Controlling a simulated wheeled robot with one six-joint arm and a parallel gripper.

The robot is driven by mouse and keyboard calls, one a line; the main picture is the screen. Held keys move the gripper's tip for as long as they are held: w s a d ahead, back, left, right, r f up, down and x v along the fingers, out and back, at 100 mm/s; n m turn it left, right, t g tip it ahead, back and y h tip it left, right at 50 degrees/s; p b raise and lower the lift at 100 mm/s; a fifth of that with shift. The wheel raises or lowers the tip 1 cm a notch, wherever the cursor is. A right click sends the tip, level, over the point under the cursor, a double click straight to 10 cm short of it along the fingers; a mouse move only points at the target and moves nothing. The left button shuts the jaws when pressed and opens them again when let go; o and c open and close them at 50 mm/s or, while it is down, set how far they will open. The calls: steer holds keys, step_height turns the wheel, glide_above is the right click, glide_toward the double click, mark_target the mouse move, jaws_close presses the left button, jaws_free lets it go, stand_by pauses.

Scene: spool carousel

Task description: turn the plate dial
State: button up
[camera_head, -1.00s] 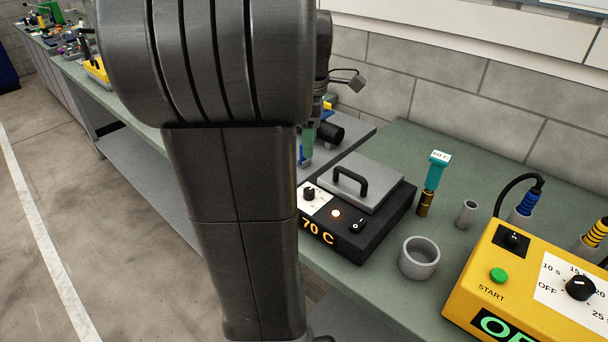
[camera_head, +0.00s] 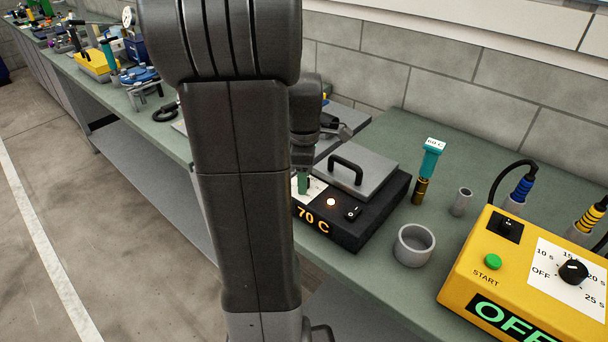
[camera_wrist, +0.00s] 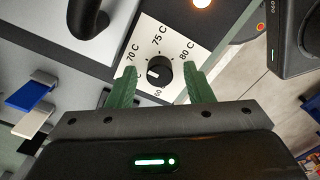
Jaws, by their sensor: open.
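The plate dial (camera_wrist: 158,71) is a round black knob with a white mark, on a white label printed 70 C, 75 C and 80 C; another marking is partly hidden. It sits on the front of the black hot plate (camera_head: 373,222), whose display reads 70 C and whose small lamp is lit orange. My gripper (camera_wrist: 160,84) is open, its two green fingers on either side of the dial in the wrist view. I cannot tell whether they touch it. In the head view, my gripper (camera_head: 304,183) hides the dial.
A grey plate with a black handle (camera_head: 346,168) lies on top. A rocker switch (camera_head: 352,211) is right of the lamp. To the right stand a teal-topped 60 C tool (camera_head: 430,165), a grey cup (camera_head: 414,246), a small grey tube (camera_head: 461,202) and a yellow timer box (camera_head: 480,262).

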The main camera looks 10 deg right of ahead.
steer(key=c, duration=1)
